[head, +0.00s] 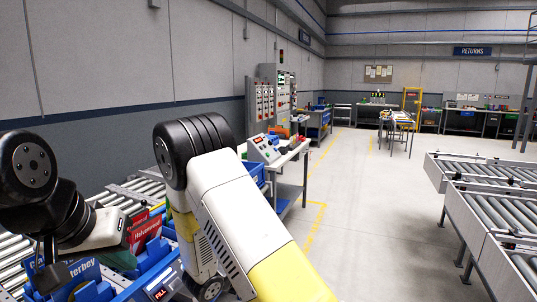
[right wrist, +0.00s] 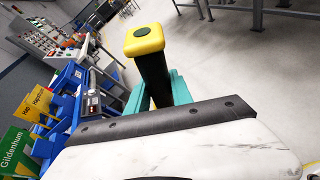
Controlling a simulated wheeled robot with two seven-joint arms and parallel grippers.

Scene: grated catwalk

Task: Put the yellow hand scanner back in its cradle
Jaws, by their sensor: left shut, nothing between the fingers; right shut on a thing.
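The yellow hand scanner (right wrist: 145,40) shows in the right wrist view as a yellow head with a dark round spot on a black handle. The teal fingers of my right gripper (right wrist: 158,90) are shut on the black handle, one on each side. The scanner is held in the air with grey floor behind it. In the head view the right gripper and the scanner do not show. My left gripper (head: 50,272) is shut and empty at the lower left of the head view, by the blue bins. I cannot make out the cradle in either view.
Blue bins (head: 150,258) with red, green and blue name cards stand at the lower left beside a roller conveyor (head: 125,198). A small device with a lit display (head: 158,292) is in front. A control box (head: 264,148) sits on a bench. Open floor (head: 350,220) lies to the right.

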